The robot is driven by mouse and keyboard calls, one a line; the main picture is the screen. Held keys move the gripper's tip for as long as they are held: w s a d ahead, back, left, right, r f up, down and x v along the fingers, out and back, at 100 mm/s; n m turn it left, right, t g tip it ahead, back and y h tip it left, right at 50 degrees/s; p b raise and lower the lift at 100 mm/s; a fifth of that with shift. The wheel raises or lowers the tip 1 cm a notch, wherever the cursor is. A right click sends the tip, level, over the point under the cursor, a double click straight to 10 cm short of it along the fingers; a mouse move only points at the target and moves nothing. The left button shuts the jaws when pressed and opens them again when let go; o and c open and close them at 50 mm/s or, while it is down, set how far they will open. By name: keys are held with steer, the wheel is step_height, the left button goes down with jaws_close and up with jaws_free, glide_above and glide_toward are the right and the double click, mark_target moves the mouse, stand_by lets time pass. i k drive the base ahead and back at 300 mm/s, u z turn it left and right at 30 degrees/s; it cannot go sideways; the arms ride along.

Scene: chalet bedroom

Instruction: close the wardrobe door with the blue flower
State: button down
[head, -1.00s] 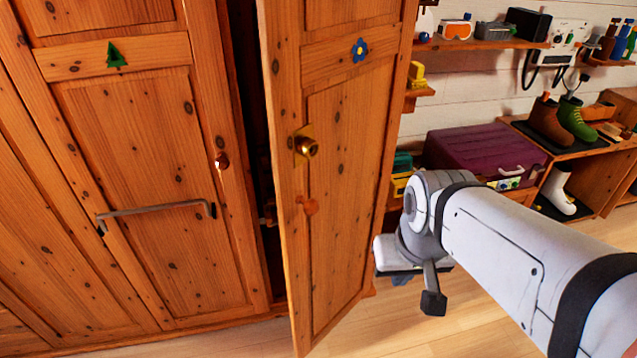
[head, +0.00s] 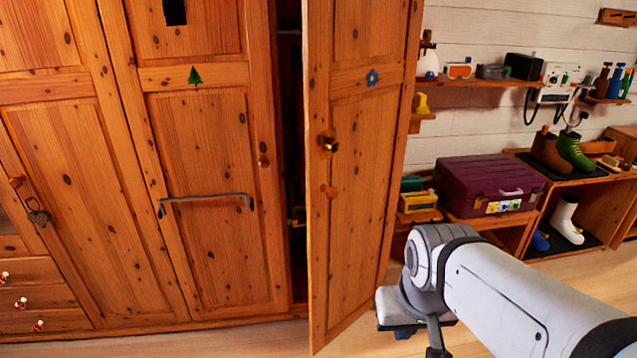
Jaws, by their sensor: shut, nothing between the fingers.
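The wardrobe door with the blue flower (head: 362,170) stands ajar in the head view, its free edge swung out toward me. The blue flower (head: 373,77) is on its upper crosspiece.
The neighbouring door with a green tree (head: 195,75) is closed and carries a metal bar handle (head: 205,199). To the right are a purple suitcase (head: 487,185), a shoe rack with boots (head: 575,148) and wall shelves (head: 480,80). Light wooden floor shows below.

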mark_target(360, 57)
steer(key=u, duration=0.15)
steer(key=i, duration=1)
steer(key=u, duration=0.05)
